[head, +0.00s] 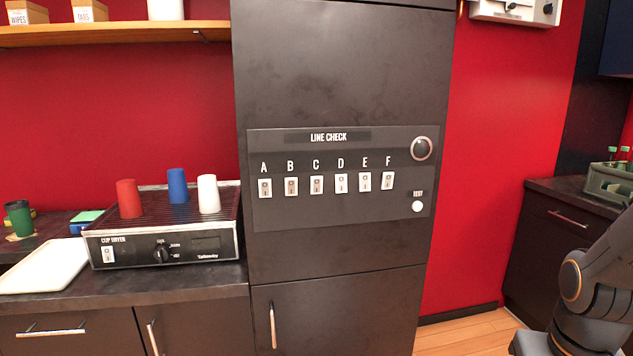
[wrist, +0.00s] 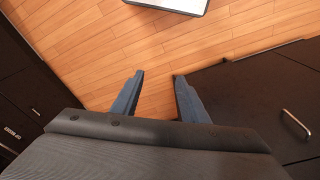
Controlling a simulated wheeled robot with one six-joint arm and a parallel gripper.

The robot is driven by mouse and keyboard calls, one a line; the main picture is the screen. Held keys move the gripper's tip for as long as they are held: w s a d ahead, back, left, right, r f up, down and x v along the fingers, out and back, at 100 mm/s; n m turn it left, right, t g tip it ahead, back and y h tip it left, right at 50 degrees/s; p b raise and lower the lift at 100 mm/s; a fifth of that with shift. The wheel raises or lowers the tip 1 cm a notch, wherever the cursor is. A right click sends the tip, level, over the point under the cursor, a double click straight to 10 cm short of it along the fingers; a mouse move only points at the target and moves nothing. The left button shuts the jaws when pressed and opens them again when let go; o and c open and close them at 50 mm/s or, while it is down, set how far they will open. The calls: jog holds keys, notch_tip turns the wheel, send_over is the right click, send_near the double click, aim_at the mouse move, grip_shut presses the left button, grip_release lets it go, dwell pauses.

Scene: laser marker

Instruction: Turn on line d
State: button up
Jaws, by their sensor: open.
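The line check panel (head: 290,220) is set in the tall dark cabinet in the head view. It has a row of rocker switches labelled A to F. The switch under D (head: 341,183) has a white plate and is fourth from the left. Its rocker is too small to read for sure. A round white test button (head: 418,206) sits at the lower right, and a round dark lamp or knob (head: 421,148) at the upper right. My gripper (wrist: 158,82) is open and empty over the wooden floor in the wrist view, away from the panel. It is not in the head view.
A cup dryer (head: 160,245) with red, blue and white cups stands on the counter left of the cabinet. A white tray (head: 42,266) lies beside it. A green crate (head: 608,182) stands on the right counter. Bare wooden floor (head: 470,335) shows between.

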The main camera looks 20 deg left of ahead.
jog(key=w+a+r+n+t+y+p, duration=0.15)
jog(key=w+a+r+t, duration=0.3)
jog(key=w+a, duration=0.6)
jog(key=n+t+y+p, duration=0.2)
jog(key=n+t+y, duration=0.3)
jog(key=t+y, duration=0.4)
send_near(342, 179)
jog(key=shift+m+t+h, duration=0.25)
jog(key=shift+h, duration=0.2)
jog(key=p+x, duration=0.1)
jog(key=x, duration=0.2)
jog(key=p+x, duration=0.1)
jog(key=x, duration=0.3)
jog(key=shift+s+a, duration=0.1)
jog(key=shift+a, duration=0.25)
